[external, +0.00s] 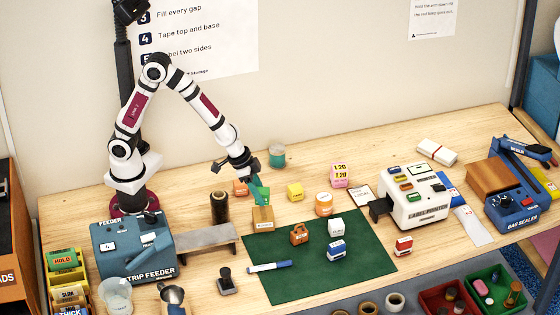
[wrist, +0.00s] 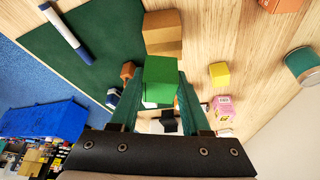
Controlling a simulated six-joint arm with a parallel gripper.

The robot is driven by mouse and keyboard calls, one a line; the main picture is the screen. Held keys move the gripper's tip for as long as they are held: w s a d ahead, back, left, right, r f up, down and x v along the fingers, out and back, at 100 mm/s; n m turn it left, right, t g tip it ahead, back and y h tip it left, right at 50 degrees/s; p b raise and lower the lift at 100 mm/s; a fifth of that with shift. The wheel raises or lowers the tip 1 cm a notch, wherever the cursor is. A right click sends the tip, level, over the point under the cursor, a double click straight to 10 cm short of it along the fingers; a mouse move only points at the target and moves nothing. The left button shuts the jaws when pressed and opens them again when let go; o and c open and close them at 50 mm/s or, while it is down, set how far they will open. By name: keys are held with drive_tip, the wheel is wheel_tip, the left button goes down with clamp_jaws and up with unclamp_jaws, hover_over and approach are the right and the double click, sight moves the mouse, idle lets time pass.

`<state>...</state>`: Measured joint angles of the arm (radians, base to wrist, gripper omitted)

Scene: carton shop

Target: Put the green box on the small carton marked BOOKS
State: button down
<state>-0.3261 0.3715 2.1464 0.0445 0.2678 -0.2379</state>
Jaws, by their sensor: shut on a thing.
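A green box (wrist: 160,82) is held between the teal fingers of my gripper (wrist: 160,92) in the wrist view. In the external view my gripper (external: 261,196) points down just above a small tan carton (external: 263,219), with the green box mostly hidden by the fingers. The carton bears a small white label, too small to read. It stands upright at the back left edge of the green mat. In the wrist view the carton (wrist: 162,35) appears just beyond the green box. I cannot tell whether the box touches the carton's top.
An orange box (external: 240,188) and black roll (external: 219,207) stand left of the carton, a yellow cube (external: 295,192) to its right. A brown item (external: 299,235) and a marker (external: 270,267) lie on the green mat (external: 310,280). The mat's front is clear.

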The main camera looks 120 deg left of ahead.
drive_tip(key=f, duration=0.4)
drive_tip(key=shift+a+f, duration=0.1)
drive_tip(key=shift+a, duration=0.1)
drive_tip(key=shift+c, duration=1.8)
unclamp_jaws()
drive_tip(key=v, duration=1.2)
drive_tip(key=s+d+r+m+g, duration=0.2)
drive_tip(key=s+d+m, duration=0.2)
drive_tip(key=s, duration=0.6)
drive_tip(key=s+d+r+m+g, duration=0.1)
drive_tip(key=s+d+m, duration=0.4)
drive_tip(key=s, duration=0.6)
drive_tip(key=shift+s+r+m+g, duration=0.3)
drive_tip(key=shift+r+m+g, duration=0.15)
drive_tip(key=shift+g, duration=0.25)
